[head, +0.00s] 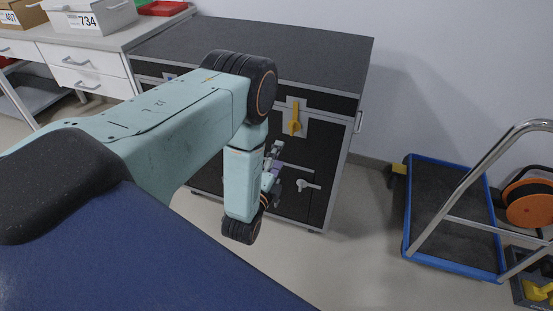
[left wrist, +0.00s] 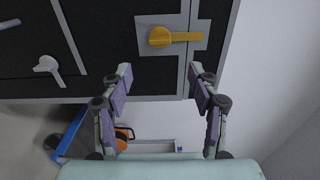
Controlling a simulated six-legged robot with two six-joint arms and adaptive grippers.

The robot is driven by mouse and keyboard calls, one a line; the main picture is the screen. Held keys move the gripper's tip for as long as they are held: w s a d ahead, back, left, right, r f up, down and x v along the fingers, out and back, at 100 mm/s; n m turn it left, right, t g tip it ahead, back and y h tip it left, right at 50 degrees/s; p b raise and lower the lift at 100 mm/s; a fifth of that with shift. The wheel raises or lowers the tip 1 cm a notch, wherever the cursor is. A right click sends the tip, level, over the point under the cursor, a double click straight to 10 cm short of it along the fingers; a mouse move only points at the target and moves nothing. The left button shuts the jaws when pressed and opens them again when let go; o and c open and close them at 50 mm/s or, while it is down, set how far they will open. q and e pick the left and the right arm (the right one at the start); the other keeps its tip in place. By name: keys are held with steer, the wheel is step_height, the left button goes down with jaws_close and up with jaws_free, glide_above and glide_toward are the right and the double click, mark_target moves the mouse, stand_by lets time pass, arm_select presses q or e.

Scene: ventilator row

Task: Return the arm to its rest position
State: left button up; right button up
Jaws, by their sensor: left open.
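My left arm reaches across the head view, its forearm hanging down in front of a dark cabinet (head: 325,141). My left gripper (head: 273,165) is partly hidden behind the forearm there. In the left wrist view my left gripper (left wrist: 160,76) is open, with its two purple-padded fingers spread and nothing between them. A yellow handle (head: 295,119) on a grey plate is on the cabinet front. It also shows in the left wrist view (left wrist: 160,38), beyond the fingertips and apart from them. My right gripper is not in view.
A pale lever handle (head: 307,185) sits lower on the cabinet. A blue-edged trolley (head: 450,263) with a metal rail and an orange cable reel (head: 530,205) stand at right. A white drawer bench (head: 85,52) with boxes is at back left. Floor between cabinet and trolley is clear.

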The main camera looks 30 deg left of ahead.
arm_select(q)
steer(key=shift+s, duration=0.2)
stand_by(0.5)
steer(key=s+d+f+n+g+h, duration=0.1)
steer(key=s+d+f+n+g, duration=0.1)
steer(key=s+f+n+g, duration=0.35)
steer(key=s+d+f+n+g+h, duration=0.25)
steer(key=s+f+n+g, duration=0.2)
steer(key=s+f, duration=0.25)
steer(key=s+d+r+n+g, duration=0.2)
steer(key=s+d+n+g, duration=0.1)
steer(key=s, duration=0.7)
steer(key=s+d+r+n+g, duration=0.2)
steer(key=s+d+g, duration=0.1)
steer(key=s, duration=0.8)
steer(key=shift+n+g+h, duration=0.4)
steer(key=shift+g+h, duration=0.05)
steer(key=shift+g, duration=0.25)
